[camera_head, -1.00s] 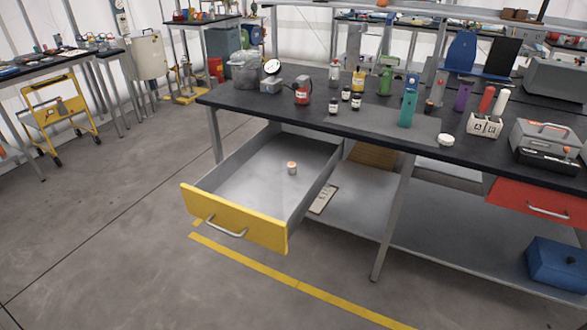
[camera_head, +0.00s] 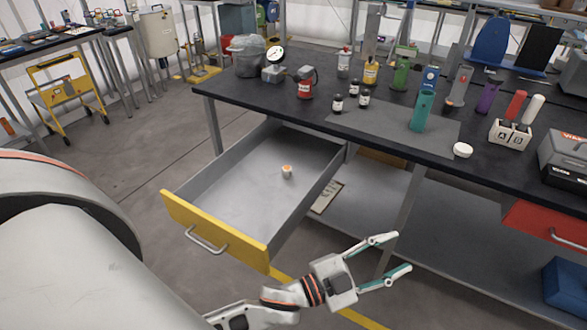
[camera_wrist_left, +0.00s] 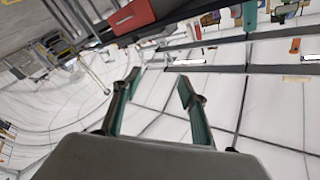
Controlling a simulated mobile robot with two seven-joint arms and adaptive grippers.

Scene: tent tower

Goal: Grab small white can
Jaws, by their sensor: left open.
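A small white can (camera_head: 287,172) with an orange top stands upright inside the open yellow-fronted drawer (camera_head: 215,230), toward its back middle. My left gripper (camera_head: 399,253) is open and empty, in front of and to the right of the drawer, with its fingers pointing right, away from the can. In the left wrist view its two spread fingers (camera_wrist_left: 159,76) have nothing between them, and the can does not show there. My right gripper is not in view.
The black workbench (camera_head: 290,115) above the drawer holds bottles, a red can (camera_head: 306,83), a teal cylinder (camera_head: 423,111) and a low white round item (camera_head: 462,150). A table leg (camera_head: 402,215) stands near the left gripper. The drawer floor around the can is clear.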

